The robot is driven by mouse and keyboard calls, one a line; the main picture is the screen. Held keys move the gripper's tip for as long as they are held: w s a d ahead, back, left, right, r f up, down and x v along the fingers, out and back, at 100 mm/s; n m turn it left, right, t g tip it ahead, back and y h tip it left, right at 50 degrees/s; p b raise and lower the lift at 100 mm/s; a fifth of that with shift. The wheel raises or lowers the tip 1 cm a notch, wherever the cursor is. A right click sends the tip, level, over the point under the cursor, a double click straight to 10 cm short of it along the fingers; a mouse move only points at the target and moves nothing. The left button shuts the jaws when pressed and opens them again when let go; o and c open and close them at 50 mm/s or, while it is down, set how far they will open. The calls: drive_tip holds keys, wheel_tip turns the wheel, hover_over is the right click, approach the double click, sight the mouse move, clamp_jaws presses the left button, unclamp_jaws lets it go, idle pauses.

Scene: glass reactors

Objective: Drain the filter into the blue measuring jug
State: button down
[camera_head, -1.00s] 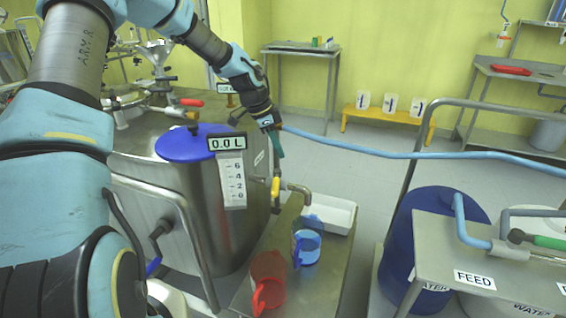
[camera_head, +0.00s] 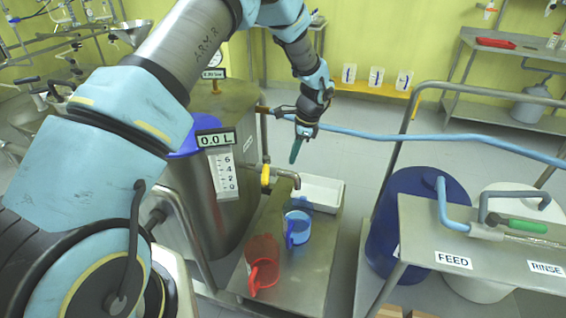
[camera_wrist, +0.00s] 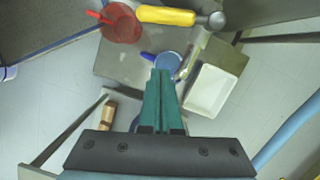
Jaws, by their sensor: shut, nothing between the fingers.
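The steel filter vessel (camera_head: 215,210) has a display reading 0.0 L and a level scale. A yellow valve handle (camera_head: 265,177) and a bent steel outlet pipe (camera_head: 288,176) stick out at its lower right. The blue measuring jug (camera_head: 298,230) stands upright on a steel bench near the outlet; I cannot tell if it is exactly below. A red jug (camera_head: 262,265) stands in front of it. My gripper (camera_head: 295,155) is shut and empty, above the outlet. In the wrist view its teal fingers (camera_wrist: 158,75) partly cover the blue jug (camera_wrist: 171,63); the yellow handle (camera_wrist: 165,16) is beyond.
A white tray (camera_head: 320,193) lies behind the blue jug. A blue hose (camera_head: 430,140) runs across the right. A blue drum (camera_head: 410,225) and a steel stand with a FEED label (camera_head: 453,261) are at the right. The bench front (camera_head: 305,275) is bare right of the red jug.

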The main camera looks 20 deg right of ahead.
sight(266, 174)
drive_tip(key=a+f+p, duration=0.1)
drive_tip(key=f, duration=0.1)
drive_tip(key=w+a+f+p, duration=0.1)
drive_tip(key=a+f+p, duration=0.1)
drive_tip(key=w+a+f+p, duration=0.1)
drive_tip(key=a+f, duration=0.1)
drive_tip(key=f, duration=0.1)
drive_tip(key=shift+w+a+f+p, duration=0.1)
drive_tip(key=shift+a+p, duration=0.1)
drive_tip(key=shift+p, duration=0.2)
drive_tip(key=a+m, duration=0.1)
drive_tip(key=a+m+b, duration=0.2)
drive_tip(key=shift+w+m+t, duration=0.3)
drive_tip(key=shift+t, duration=0.1)
drive_tip(key=shift+d+h, duration=0.1)
drive_tip(key=shift+h, duration=0.2)
